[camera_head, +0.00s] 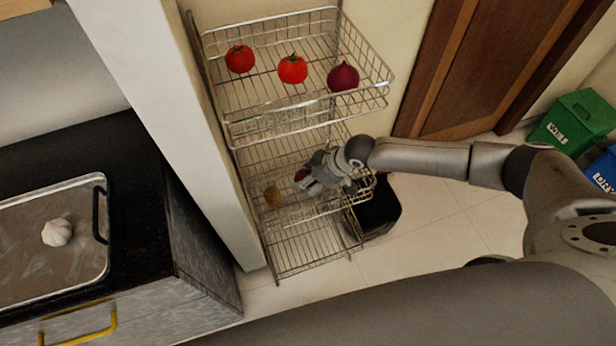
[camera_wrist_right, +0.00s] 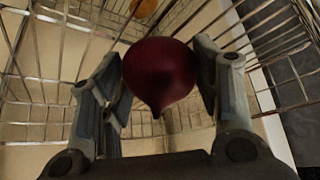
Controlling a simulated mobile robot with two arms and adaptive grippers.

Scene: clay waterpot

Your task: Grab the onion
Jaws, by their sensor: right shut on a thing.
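A dark red-purple onion (camera_wrist_right: 158,72) sits between the two fingers of my right gripper (camera_wrist_right: 165,85) in the right wrist view. The fingers touch it on both sides, so the gripper is shut on it. In the head view my right gripper (camera_head: 318,172) reaches into the middle basket of the wire rack, and only a small red part of the held onion (camera_head: 301,175) shows beside the fingers. Another purple onion (camera_head: 343,77) lies at the right of the top basket. My left gripper is not in view.
Two tomatoes (camera_head: 292,69) lie in the top basket of the wire rack (camera_head: 268,121). A brown round item (camera_head: 272,196) lies left of my gripper. A tray (camera_head: 30,262) with garlic (camera_head: 57,232) is on the left counter. Green (camera_head: 575,122) and blue bins stand at right.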

